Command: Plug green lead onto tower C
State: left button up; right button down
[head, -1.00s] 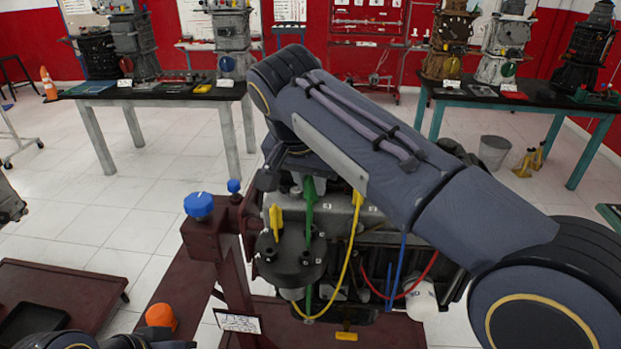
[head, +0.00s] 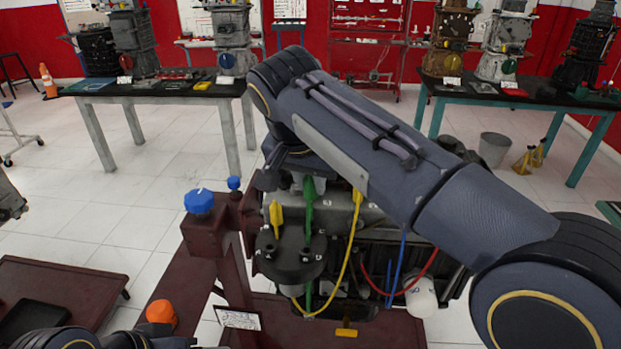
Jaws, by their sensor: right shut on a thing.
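The black distributor cap (head: 290,268) with short towers sits at the front of the engine (head: 380,245). The green lead (head: 309,205) stands upright over the cap's right side, its lower tip at or just above a tower; I cannot tell whether it is seated. The tower letters are too small to read surely. My right gripper (head: 308,182) is shut on the green lead's top, its fingers mostly hidden under my wrist. A yellow lead's end (head: 276,217) stands on the cap's left side.
The yellow lead's cable (head: 347,270) loops close to the right of the cap. Blue (head: 398,265) and red (head: 416,281) leads hang further right. A maroon stand post (head: 208,240) with a blue knob (head: 199,201) stands close left. An orange knob (head: 162,312) is lower left.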

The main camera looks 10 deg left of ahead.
jog(key=shift+f+b, duration=1.65)
jog(key=shift+f, duration=0.8)
jog(key=shift+r, duration=0.1)
jog(key=shift+f, duration=0.95)
dwell(0.3)
jog(key=c, duration=1.2)
grip_release()
